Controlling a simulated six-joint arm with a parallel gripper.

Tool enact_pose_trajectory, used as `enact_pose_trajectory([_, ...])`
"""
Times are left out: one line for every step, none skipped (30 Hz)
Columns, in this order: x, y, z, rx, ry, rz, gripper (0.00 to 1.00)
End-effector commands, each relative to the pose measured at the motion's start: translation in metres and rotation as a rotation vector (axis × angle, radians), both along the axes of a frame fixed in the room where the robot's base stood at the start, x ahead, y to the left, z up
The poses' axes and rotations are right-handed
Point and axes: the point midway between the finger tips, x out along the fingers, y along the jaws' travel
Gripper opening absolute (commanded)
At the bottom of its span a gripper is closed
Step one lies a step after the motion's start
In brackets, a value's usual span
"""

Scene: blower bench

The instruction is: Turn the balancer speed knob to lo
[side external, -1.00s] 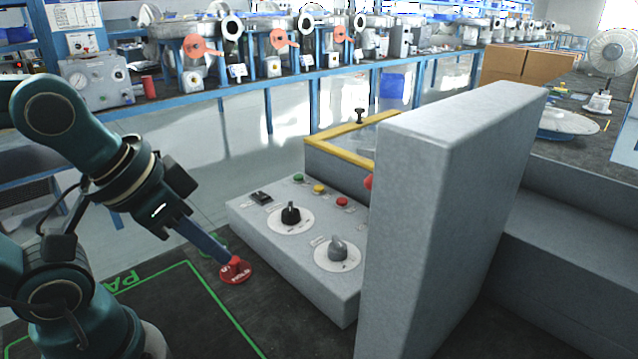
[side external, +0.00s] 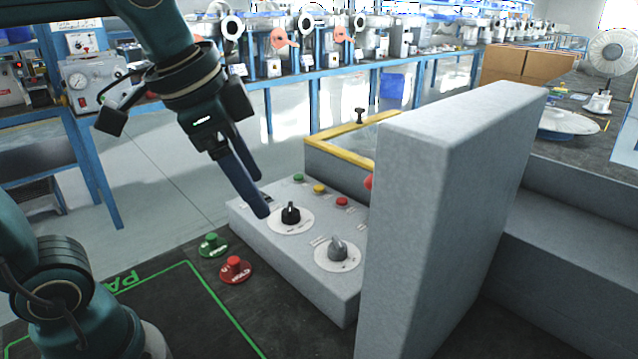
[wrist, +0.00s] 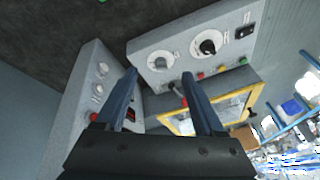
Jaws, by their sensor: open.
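The sloped grey control panel (side external: 270,240) carries a black knob (side external: 291,214) and a grey knob (side external: 338,249), each on a white round dial. Their labels are too small to read, so I cannot tell which is the speed knob. In the wrist view the black knob (wrist: 208,46) is right of the fingertips, and the grey knob (wrist: 160,62) shows between them, farther off. My gripper (side external: 260,196) is open and empty, its fingers pointing down near the panel's left part, beside the black knob. Contact with the panel cannot be told.
Green (side external: 299,178), yellow (side external: 319,189) and red (side external: 342,202) buttons line the panel's back. A tall grey block (side external: 430,200) stands at its right. A yellow-edged frame (side external: 340,130) is behind. Red (side external: 235,268) and green (side external: 212,245) discs lie on the dark mat in front.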

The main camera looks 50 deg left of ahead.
Motion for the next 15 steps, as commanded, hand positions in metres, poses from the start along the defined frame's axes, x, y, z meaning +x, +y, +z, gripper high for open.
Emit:
enact_pose_trajectory([0.013, -0.001, 0.002, 0.015, 0.026, -0.042, 0.71])
enact_pose_trajectory([0.02, -0.002, 0.003, 0.024, 0.041, -0.066, 0.71])
enact_pose_trajectory([0.03, -0.003, 0.004, 0.035, 0.058, -0.1, 0.71])
enact_pose_trajectory([0.036, -0.004, 0.003, 0.043, 0.073, -0.123, 0.71])
enact_pose_trajectory([0.043, -0.004, 0.003, 0.05, 0.087, -0.147, 0.71])
enact_pose_trajectory([0.053, -0.006, 0.001, 0.058, 0.106, -0.177, 0.71])
enact_pose_trajectory([0.059, -0.006, -0.001, 0.064, 0.121, -0.198, 0.71])
enact_pose_trajectory([0.066, -0.007, -0.004, 0.069, 0.136, -0.219, 0.71])
enact_pose_trajectory([0.075, -0.008, -0.008, 0.076, 0.156, -0.246, 0.71])
enact_pose_trajectory([0.081, -0.009, -0.011, 0.08, 0.169, -0.264, 0.71])
enact_pose_trajectory([0.087, -0.01, -0.016, 0.083, 0.186, -0.282, 0.71])
enact_pose_trajectory([0.095, -0.012, -0.022, 0.087, 0.205, -0.304, 0.71])
enact_pose_trajectory([0.101, -0.012, -0.028, 0.088, 0.221, -0.319, 0.71])
enact_pose_trajectory([0.106, -0.013, -0.033, 0.09, 0.235, -0.332, 0.71])
enact_pose_trajectory([0.113, -0.015, -0.041, 0.091, 0.255, -0.347, 0.71])
